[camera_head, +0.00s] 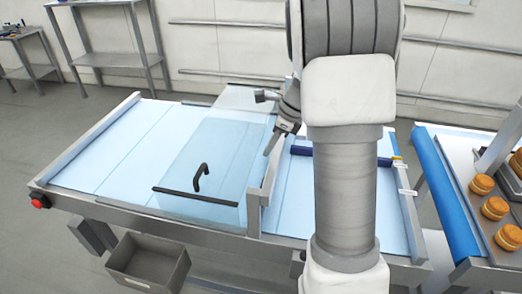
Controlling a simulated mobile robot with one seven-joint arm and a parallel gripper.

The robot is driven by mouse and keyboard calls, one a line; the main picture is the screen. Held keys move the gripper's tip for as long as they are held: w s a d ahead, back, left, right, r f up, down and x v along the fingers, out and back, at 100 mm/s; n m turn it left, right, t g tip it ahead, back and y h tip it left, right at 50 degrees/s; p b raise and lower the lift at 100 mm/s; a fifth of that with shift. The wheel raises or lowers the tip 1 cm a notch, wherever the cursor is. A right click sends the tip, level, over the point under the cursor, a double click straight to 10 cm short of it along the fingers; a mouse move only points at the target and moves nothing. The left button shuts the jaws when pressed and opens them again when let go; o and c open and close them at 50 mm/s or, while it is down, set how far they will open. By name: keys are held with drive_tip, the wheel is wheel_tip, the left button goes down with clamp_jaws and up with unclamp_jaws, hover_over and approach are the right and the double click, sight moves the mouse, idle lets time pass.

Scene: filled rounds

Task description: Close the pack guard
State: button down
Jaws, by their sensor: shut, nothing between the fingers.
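The pack guard (215,150) is a clear, bluish panel over the middle of the light blue conveyor table. A black bar (195,196) runs along its front edge, and a black curved handle (201,177) stands up from it. The panel looks slanted; I cannot tell exactly how far it is open. My gripper (271,148) is shut and empty, pointing down and left, to the right of the handle and apart from it in the picture. My arm hides part of the table's right section.
The table's grey rail (255,205) stands right of the guard. A red button (40,200) sits at the table's left front corner. An open grey bin (148,262) is below the front. Round orange-brown items (494,208) lie on a tray at right.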

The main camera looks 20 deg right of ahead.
drive_tip(key=x, duration=0.8)
drive_tip(key=shift+a+f, duration=0.2)
drive_tip(key=shift+f, duration=0.15)
drive_tip(key=shift+w, duration=0.1)
